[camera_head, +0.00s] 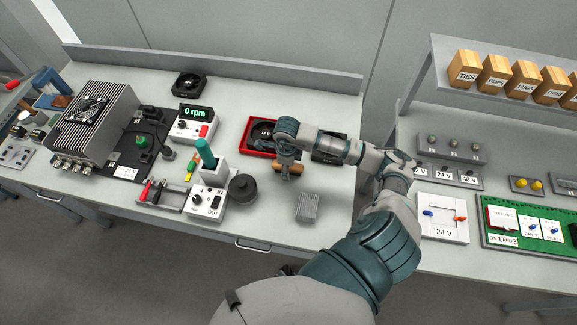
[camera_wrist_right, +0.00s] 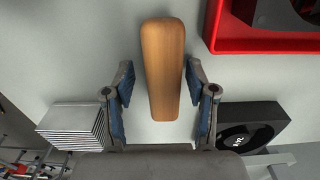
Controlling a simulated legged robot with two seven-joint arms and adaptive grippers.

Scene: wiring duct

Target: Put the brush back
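The brush shows as a tapered wooden handle (camera_wrist_right: 163,62) in the right wrist view, lying on the grey bench top. No bristles can be made out. In the head view a small brown part of the brush (camera_head: 298,169) shows beneath my right gripper (camera_head: 287,169), which partly covers it. In the right wrist view my right gripper (camera_wrist_right: 160,75) is open, with one blue-padded finger on each side of the handle. Gaps show between the handle and both fingers. My left gripper is in neither view.
A red tray (camera_head: 248,137) holding a black fan lies just behind the brush. A finned grey heat sink (camera_head: 307,207) lies in front, a black round knob-like part (camera_head: 243,187) to the left. A tool tray (camera_head: 165,197) and a white IN/OUT box (camera_head: 207,202) stand farther left.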

